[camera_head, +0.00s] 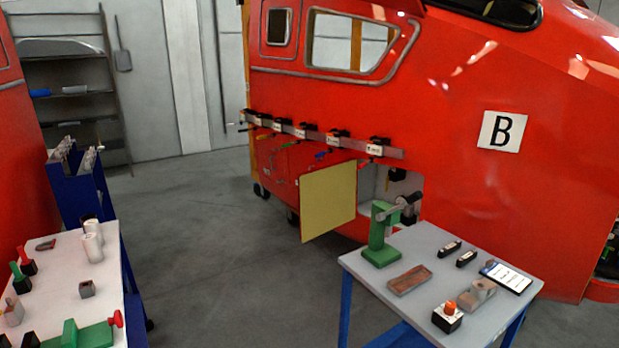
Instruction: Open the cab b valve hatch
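The red cab (470,190) with a white "B" sign (501,131) stands at the centre and right. Low on its side is an opening (405,185) with a pale interior and dark fittings in it. A flat yellow panel (328,202), which looks like the valve hatch, stands swung out at the left edge of this opening. The green stand with a grey crank-like part on the table hides part of the opening. Neither of my grippers is in view.
A grey-topped table (425,259) in front of the cab holds the green stand (381,238), a brown tray (409,280) and small devices. Another table (75,265) is at the left. Grey floor (220,245) between them is clear. A rail (330,137) with several black devices runs above the hatch.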

